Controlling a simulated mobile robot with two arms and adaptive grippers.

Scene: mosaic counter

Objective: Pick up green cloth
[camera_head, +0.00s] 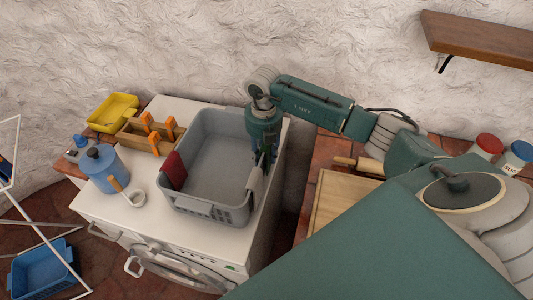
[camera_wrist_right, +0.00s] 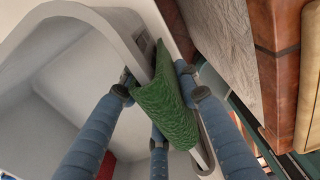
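The green cloth (camera_wrist_right: 167,105) hangs over the rim of a grey plastic basket (camera_head: 220,133) in the right wrist view. In the head view the right gripper hides it, and I cannot make out its green there. My right gripper (camera_head: 263,160) points down at the basket's right rim. In the wrist view its blue fingers (camera_wrist_right: 158,85) are spread around the cloth, on both sides of the rim. A gap shows between fingers, so it looks open; whether any fingertip touches the cloth is unclear. My left gripper is not in view.
A dark red cloth (camera_head: 173,171) hangs on the basket's left rim. The basket stands on a white washing machine (camera_head: 130,222). A wooden board (camera_head: 340,197) lies right.

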